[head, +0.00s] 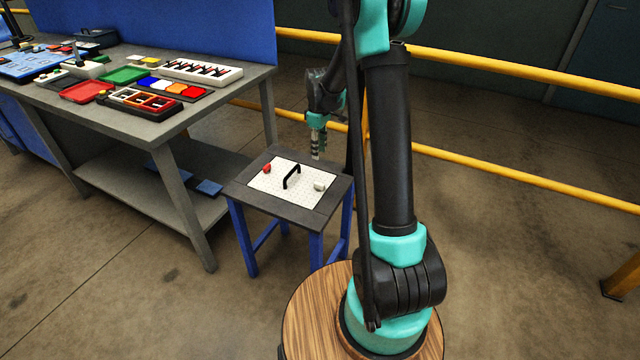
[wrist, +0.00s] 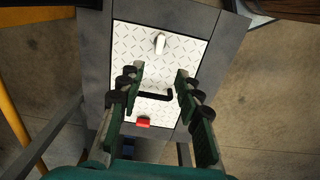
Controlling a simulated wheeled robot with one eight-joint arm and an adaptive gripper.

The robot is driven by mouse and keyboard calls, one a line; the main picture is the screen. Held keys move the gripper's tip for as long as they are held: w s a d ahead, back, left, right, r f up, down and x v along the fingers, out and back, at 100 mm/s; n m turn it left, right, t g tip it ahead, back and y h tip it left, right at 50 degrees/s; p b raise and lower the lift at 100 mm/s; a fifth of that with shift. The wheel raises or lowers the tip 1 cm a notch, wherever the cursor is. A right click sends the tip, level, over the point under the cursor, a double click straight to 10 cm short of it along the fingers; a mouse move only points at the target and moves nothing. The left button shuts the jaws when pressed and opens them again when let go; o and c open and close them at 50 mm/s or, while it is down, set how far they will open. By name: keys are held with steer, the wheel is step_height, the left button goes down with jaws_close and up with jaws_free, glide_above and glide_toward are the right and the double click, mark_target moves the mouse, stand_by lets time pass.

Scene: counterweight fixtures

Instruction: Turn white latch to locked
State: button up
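The white latch (head: 319,187) sits on the right side of a white patterned plate (head: 270,190) on a small dark table. In the wrist view the white latch (wrist: 160,43) is near the far end of the plate, its long side running up the picture. A red latch (head: 267,168) is at the plate's left; it also shows in the wrist view (wrist: 143,122). A black handle (head: 291,176) stands between them. My gripper (head: 316,155) is above the table's back edge, apart from the latches. In the wrist view my gripper (wrist: 159,77) is open and empty.
The small table (head: 240,188) has blue legs. A grey workbench (head: 130,105) with trays and coloured parts stands at left. Yellow rails (head: 490,170) run behind. Floor is clear at right.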

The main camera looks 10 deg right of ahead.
mark_target(319, 183)
step_height(319, 183, down, 16)
steer(key=shift+r, duration=0.25)
stand_by(0.3)
jaws_close()
